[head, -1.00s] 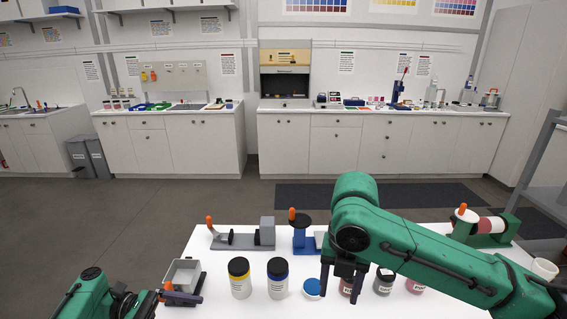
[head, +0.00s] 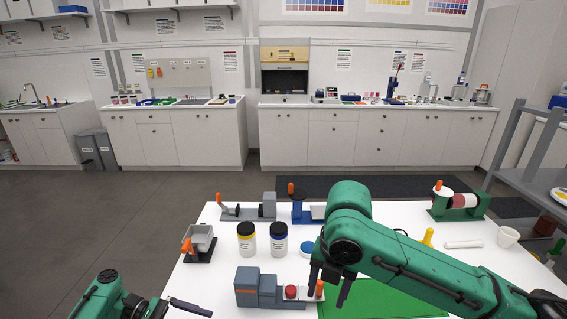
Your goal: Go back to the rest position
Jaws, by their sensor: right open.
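My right gripper (head: 329,285) is open, its two dark fingers pointing down and apart, with nothing seen between them that it grips. It hangs in front of the right end of a grey block device (head: 258,288), near that device's orange knob (head: 319,289); I cannot tell whether they touch. A small red-topped jar (head: 291,291) sits on the device. My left gripper (head: 188,307) shows only partly at the bottom left, over the table's left edge; its jaws are unclear.
The white table (head: 215,272) also bears a yellow-banded jar (head: 246,240), a blue-banded jar (head: 278,240), a blue-topped tub (head: 307,248), a green mat (head: 400,303) and a white cup (head: 508,236). My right arm covers part of it. A grey shelf rack (head: 520,150) stands right.

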